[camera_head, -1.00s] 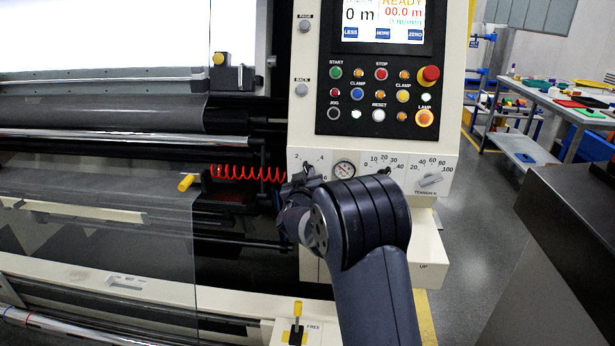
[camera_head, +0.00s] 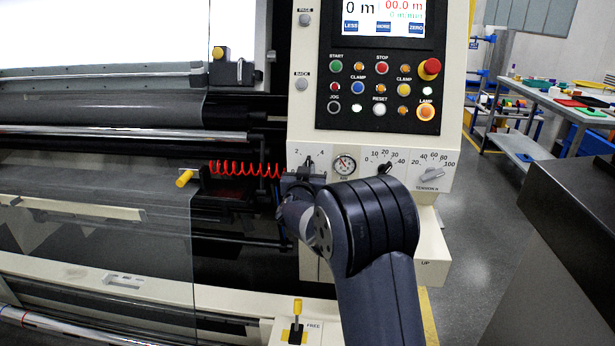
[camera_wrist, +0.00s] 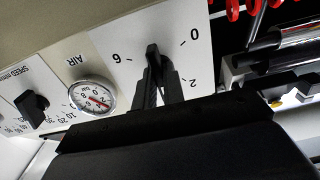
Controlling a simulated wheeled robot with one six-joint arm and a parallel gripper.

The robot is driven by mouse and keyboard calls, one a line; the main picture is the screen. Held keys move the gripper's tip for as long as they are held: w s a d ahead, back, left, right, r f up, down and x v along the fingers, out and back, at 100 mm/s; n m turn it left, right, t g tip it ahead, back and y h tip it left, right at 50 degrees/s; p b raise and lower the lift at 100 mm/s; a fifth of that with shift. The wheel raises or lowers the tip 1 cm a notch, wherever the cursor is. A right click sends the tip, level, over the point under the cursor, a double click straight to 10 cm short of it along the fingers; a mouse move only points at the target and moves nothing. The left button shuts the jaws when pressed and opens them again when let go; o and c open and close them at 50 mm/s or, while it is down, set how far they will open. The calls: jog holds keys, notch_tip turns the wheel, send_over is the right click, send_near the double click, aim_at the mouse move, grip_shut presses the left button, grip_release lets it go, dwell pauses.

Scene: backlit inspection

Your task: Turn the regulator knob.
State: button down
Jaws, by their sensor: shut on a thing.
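The regulator knob is a small black knob (camera_wrist: 152,52) on a white dial plate (camera_wrist: 195,62) marked 0, 2 and 6 in the wrist view, where it appears turned around. In the head view the knob (camera_head: 309,161) shows between the marks 2 and 4, just above my gripper (camera_head: 306,177). In the wrist view my gripper's dark fingers (camera_wrist: 160,88) are closed on the knob from either side. The wrist body hides the lower part of the dial. The round AIR gauge (camera_head: 344,164) sits just right of the knob; it also shows in the wrist view (camera_wrist: 92,95).
A speed knob (camera_head: 385,169) and a tension knob (camera_head: 431,175) lie farther right on the same panel. Buttons and a red emergency stop (camera_head: 429,67) are above. A red coiled hose (camera_head: 245,170) and a yellow-tipped handle (camera_head: 185,179) are to the left.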

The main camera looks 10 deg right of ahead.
jog(key=shift+m+b, duration=2)
jog(key=shift+m, duration=1.8)
jog(key=c, duration=1.5)
grip_release()
jog(key=v, duration=1)
jog(key=shift+s, duration=0.4)
jog(key=shift+a, duration=0.1)
